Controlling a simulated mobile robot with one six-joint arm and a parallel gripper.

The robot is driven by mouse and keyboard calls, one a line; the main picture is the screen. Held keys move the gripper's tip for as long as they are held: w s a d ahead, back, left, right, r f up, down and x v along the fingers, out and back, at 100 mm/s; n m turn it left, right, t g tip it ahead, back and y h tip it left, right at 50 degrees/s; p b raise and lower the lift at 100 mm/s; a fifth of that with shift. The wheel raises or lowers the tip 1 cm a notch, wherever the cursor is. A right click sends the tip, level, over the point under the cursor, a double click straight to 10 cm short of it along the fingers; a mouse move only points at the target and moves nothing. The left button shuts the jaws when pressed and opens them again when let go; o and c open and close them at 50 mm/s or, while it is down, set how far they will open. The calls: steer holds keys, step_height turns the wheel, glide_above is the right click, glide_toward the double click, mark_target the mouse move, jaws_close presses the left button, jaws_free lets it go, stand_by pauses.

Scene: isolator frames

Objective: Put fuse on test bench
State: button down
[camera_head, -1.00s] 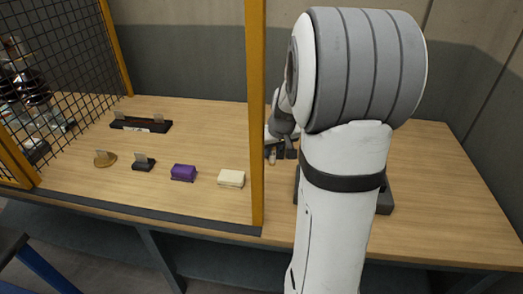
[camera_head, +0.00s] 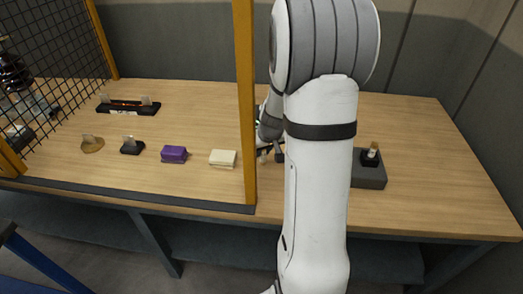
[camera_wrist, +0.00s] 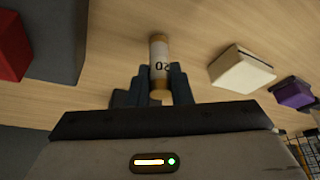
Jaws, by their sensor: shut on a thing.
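My gripper (camera_wrist: 160,88) is shut on a fuse (camera_wrist: 159,60), a pale cylinder with tan ends and "02" on its label. In the head view my gripper (camera_head: 271,154) is right of the yellow post, and the fuse (camera_head: 263,157) shows small and partly hidden by it. The wooden bench top (camera_head: 430,150) lies under it; I cannot tell whether the fuse touches the wood. On the right, a grey box (camera_head: 369,180) bears a black holder with another small brown-and-white cylinder (camera_head: 372,151) upright in it. My arm hides the middle of the bench.
A yellow post (camera_head: 245,100) stands just left of my gripper. Beyond it are a cream block (camera_head: 222,158), a purple block (camera_head: 174,154), a black holder (camera_head: 132,146), a round tan piece (camera_head: 92,144) and a long black rack (camera_head: 128,105). The far right bench top is clear.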

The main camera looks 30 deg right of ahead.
steer(key=c, duration=1.3)
jaws_free()
steer(key=shift+r, duration=0.15)
steer(key=p+v, duration=0.2)
steer(key=v, duration=0.9)
steer(key=shift+r, duration=0.4)
steer(key=shift+s, duration=0.15)
